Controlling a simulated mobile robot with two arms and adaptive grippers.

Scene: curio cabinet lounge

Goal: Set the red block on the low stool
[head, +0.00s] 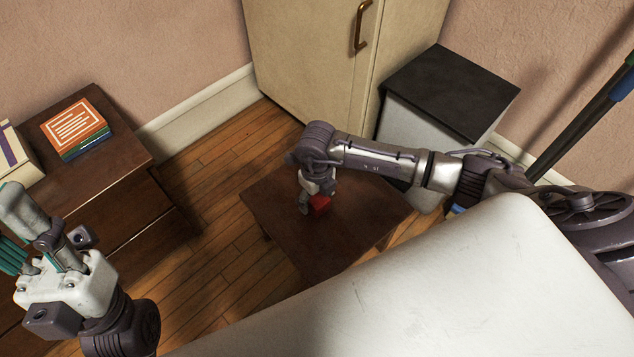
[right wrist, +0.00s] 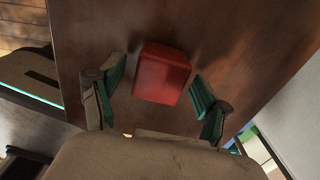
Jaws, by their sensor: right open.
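The red block (head: 320,205) sits on the dark wooden top of the low stool (head: 352,220). My right gripper (head: 312,199) is down at the stool top, right by the block. In the right wrist view the red block (right wrist: 162,73) lies between the tips of my right gripper (right wrist: 158,80). Its two green-padded fingers are open, with a gap on each side of the block. My left gripper (head: 35,245) is at the left, away from the stool, over the brown cabinet; its finger opening is hard to judge.
A brown wooden cabinet (head: 110,215) at left bears an orange-topped stack of books (head: 75,127) and a pale box (head: 17,158). A cream cupboard (head: 310,50) and a black-topped white bin (head: 450,80) stand behind the stool. Wooden floor (head: 215,165) is free left of the stool.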

